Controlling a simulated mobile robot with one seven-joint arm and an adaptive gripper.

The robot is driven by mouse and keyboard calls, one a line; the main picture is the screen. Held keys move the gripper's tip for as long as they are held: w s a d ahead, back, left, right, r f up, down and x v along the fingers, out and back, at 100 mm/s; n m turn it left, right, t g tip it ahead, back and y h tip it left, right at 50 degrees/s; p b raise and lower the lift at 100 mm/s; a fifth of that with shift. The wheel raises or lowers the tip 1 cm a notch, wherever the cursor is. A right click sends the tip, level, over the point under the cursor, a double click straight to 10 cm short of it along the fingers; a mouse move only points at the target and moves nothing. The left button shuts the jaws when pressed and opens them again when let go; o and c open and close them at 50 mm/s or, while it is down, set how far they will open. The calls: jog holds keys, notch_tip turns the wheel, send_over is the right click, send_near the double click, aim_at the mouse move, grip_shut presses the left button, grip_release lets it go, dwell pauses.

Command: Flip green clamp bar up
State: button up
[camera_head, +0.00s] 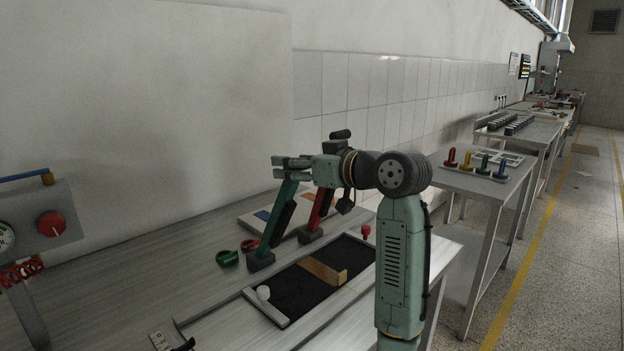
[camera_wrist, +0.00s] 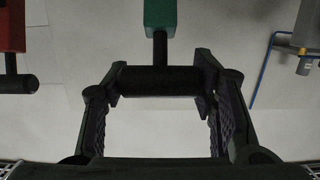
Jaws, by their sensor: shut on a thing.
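The green clamp bar (camera_head: 279,213) stands steeply raised on the bench, leaning slightly right at its top. Its lower end sits at a dark base. My gripper (camera_head: 288,165) is at the bar's top end. In the wrist view, my gripper (camera_wrist: 162,84) is shut on the bar's black cross handle (camera_wrist: 160,81), with a finger at each end. The green bar (camera_wrist: 160,18) shows above the handle there. In the head view the handle is hard to make out at the gripper.
A red clamp bar (camera_head: 319,209) also stands raised close to the right; its black handle (camera_wrist: 18,84) is at left in the wrist view. Green-handled (camera_head: 228,258) and red-handled items, a black tray with a tan block (camera_head: 322,272) and a gauge box (camera_head: 40,222) are nearby.

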jog(key=shift+o, duration=0.2)
jog(key=shift+g+h, duration=0.8)
jog(key=w+a+r, duration=0.1)
jog(key=w+a, duration=0.1)
jog(key=w+a+r, duration=0.1)
jog(key=shift+w+a+r+p, duration=0.1)
jog(key=shift+w+a+p, duration=0.25)
jog(key=shift+w+a+r, duration=0.1)
jog(key=shift+w+r, duration=0.05)
jog(key=shift+r, duration=0.1)
jog(key=shift+c, duration=0.2)
jog(key=shift+a, duration=0.1)
jog(key=o, duration=1.3)
jog(key=shift+o, duration=1.2)
jog(key=shift+w+a+f, duration=0.15)
jog(key=shift+w+a, duration=0.05)
jog(key=shift+o, duration=0.7)
jog(key=shift+d, duration=0.1)
jog(key=shift+o, duration=0.2)
jog(key=shift+s, duration=0.1)
jog(key=shift+d, duration=0.1)
